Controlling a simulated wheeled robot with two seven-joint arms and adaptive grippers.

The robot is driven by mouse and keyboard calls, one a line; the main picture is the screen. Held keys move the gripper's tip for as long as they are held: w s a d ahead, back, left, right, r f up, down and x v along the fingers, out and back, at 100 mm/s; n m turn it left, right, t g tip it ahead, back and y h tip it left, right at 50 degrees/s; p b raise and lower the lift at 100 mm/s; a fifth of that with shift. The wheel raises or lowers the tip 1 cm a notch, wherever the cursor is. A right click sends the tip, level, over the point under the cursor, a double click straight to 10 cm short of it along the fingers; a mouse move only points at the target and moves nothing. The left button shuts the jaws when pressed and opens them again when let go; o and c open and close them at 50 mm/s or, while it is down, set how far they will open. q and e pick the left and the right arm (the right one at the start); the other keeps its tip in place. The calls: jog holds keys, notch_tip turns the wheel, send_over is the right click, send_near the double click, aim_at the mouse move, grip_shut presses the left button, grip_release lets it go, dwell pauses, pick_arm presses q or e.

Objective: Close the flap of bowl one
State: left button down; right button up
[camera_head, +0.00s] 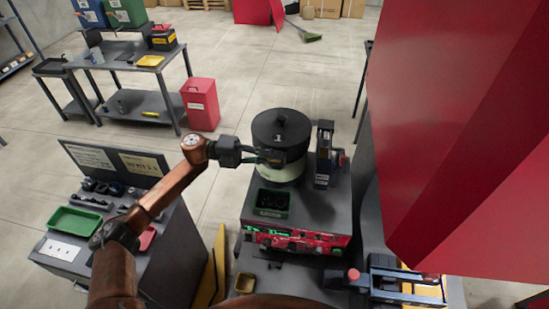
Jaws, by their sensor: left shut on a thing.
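Bowl one (279,173) is a pale round bowl on the dark feeder stand, right of the picture's middle. Its flap (281,125) is a round dark lid marked "1", seen over the top of the bowl. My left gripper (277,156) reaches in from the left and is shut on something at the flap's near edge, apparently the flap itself. The fingers and dark lid blend together, so the exact grip and any gap under the flap are hard to tell. My right gripper is not in view.
A dark upright device (324,152) stands close right of the bowl. A dark bin (272,201) sits in front of it, above a red panel (297,244). A large red panel (455,130) fills the right side. A bench with a green tray (75,221) stands left.

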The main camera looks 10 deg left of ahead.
pick_arm(q)
jog(key=c, duration=2.3)
grip_release()
jog(key=shift+w, duration=0.1)
jog(key=shift+a, duration=0.1)
jog(key=a, duration=1.2)
jog(key=shift+f, duration=0.1)
